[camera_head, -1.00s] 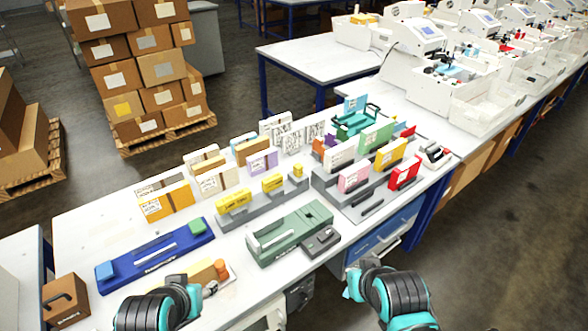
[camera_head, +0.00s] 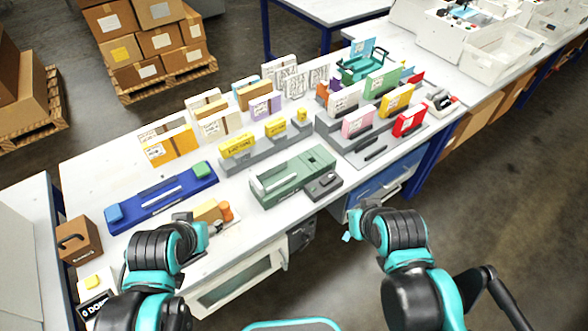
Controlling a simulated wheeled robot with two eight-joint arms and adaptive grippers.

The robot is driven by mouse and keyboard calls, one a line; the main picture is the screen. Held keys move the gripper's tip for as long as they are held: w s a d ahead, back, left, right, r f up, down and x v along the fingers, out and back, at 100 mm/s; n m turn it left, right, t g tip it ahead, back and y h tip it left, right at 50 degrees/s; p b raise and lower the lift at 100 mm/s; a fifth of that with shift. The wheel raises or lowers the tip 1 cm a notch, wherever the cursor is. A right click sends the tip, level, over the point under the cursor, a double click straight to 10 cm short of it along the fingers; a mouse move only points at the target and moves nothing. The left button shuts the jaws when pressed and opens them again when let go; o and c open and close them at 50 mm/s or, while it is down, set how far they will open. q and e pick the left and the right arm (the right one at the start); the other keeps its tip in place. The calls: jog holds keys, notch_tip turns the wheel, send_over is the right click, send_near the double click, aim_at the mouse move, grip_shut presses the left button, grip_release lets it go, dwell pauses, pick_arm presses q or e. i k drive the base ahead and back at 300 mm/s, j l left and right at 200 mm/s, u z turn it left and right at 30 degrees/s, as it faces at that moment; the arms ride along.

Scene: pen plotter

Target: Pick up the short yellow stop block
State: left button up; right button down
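Three yellow blocks stand in a row on a grey stepped holder (camera_head: 256,153) near the middle of the table. The smallest, the short yellow stop block (camera_head: 302,115), is at the right end. A medium yellow block (camera_head: 276,127) and a longer one (camera_head: 238,146) stand to its left. My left gripper (camera_head: 203,232) is low at the table's front edge beside the orange-capped item, well short of the blocks. My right gripper (camera_head: 348,237) is in front of the table, off its edge. Both are small and partly hidden by my arms, so their opening is unclear.
A green device (camera_head: 291,177) and a blue tray (camera_head: 162,198) lie in front of the holder. Several upright cards and boxes stand behind it and to the right. A brown box (camera_head: 74,240) is at the far left. Bare tabletop shows at the left back.

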aim_at(301, 112)
jog(key=u, duration=0.2)
jog(key=i+l+u, duration=0.15)
jog(key=u, duration=0.25)
jog(key=i+l+u, duration=0.15)
jog(key=l+u, duration=0.5)
jog(key=u, duration=0.2)
jog(key=i+l, duration=0.1)
jog(key=l, duration=0.6)
jog(key=i+l, duration=0.15)
jog(key=l, duration=0.15)
